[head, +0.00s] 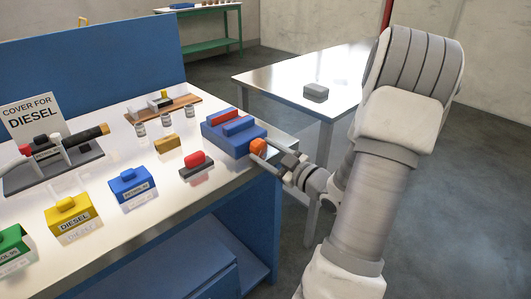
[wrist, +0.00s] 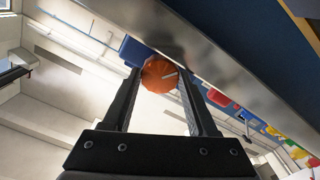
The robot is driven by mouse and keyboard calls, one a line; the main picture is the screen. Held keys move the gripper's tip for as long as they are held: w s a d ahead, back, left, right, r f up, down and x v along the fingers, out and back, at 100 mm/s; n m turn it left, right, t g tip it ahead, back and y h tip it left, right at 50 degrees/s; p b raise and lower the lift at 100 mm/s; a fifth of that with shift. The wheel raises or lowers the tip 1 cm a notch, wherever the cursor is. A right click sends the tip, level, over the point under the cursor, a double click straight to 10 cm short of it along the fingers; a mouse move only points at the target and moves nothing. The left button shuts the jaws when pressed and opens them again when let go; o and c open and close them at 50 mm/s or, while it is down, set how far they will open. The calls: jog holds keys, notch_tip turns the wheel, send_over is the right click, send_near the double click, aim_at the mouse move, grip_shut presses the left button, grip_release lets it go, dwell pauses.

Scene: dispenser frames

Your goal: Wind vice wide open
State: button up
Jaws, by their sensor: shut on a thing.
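A blue vice (head: 233,132) with a red bar on its top sits at the right end of the white bench. Its orange knob (head: 258,147) sticks out at the front right corner. My gripper (head: 272,151) reaches in from the right and is shut on the orange knob. In the wrist view the orange knob (wrist: 159,74) lies between the two fingertips of my gripper (wrist: 160,80), and part of the blue vice (wrist: 134,50) shows behind it. How far apart the vice jaws are is hard to tell.
On the bench (head: 190,205) stand a red block (head: 196,163), a tan block (head: 167,143), a blue labelled cover (head: 132,187), a yellow diesel cover (head: 72,214) and several small jars. A metal table (head: 290,75) with a grey block (head: 316,92) stands behind my arm. Open floor lies to the right.

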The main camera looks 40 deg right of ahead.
jog(key=o, duration=1.4)
jog(key=shift+s, duration=0.15)
jog(key=s, duration=0.5)
jog(key=s+d+p, duration=0.1)
jog(key=s, duration=0.5)
jog(key=s+p, duration=0.1)
jog(key=s, duration=0.5)
jog(key=shift+s+d, duration=0.1)
jog(key=shift+d, duration=0.1)
